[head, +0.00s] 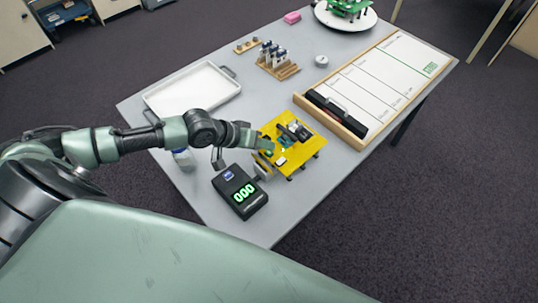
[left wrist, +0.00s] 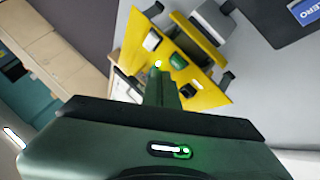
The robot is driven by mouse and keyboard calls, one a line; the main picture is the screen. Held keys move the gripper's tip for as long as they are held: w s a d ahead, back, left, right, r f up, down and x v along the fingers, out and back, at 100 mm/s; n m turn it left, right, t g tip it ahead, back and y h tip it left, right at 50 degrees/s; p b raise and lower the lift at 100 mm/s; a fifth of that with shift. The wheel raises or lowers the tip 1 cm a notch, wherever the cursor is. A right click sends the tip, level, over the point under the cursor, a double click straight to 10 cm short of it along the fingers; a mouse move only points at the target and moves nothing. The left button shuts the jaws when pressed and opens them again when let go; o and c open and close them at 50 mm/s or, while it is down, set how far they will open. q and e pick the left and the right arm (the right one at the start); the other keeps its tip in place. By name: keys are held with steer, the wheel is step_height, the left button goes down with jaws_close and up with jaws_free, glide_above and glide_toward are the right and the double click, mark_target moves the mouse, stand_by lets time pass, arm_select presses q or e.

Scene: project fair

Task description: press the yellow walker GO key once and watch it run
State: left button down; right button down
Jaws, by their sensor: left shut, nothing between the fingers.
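The yellow walker (head: 304,150) stands on the grey table, with small dark, white and green parts on its flat top. My left gripper (head: 268,146) is shut and empty, with its tips over the walker's near left part. In the left wrist view the walker's yellow plate (left wrist: 206,97) lies just beyond the shut fingers of my left gripper (left wrist: 160,77). A small green glow shows at the fingertips. I cannot tell which part is the GO key, nor whether the fingers touch it. My right gripper is not in view.
A black counter box (head: 240,192) reading 000 stands close beside the walker. A white tray (head: 190,90), a wooden rack (head: 280,68) and a framed whiteboard (head: 385,75) are farther back. A bottle (head: 183,159) stands under my arm. The table's front edge is near.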

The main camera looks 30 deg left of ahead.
arm_select(q)
steer(key=shift+f, duration=0.1)
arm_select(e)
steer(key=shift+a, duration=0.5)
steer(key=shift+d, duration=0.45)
arm_select(q)
steer(key=shift+f, duration=0.15)
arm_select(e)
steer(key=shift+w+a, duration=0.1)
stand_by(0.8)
arm_select(q)
steer(key=shift+f, duration=0.25)
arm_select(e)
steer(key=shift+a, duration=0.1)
arm_select(q)
steer(key=shift+f, duration=0.4)
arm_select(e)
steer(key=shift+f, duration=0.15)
arm_select(q)
steer(key=shift+r, duration=0.1)
stand_by(0.5)
steer(key=shift+r+p, duration=0.7)
steer(key=shift+p, duration=0.15)
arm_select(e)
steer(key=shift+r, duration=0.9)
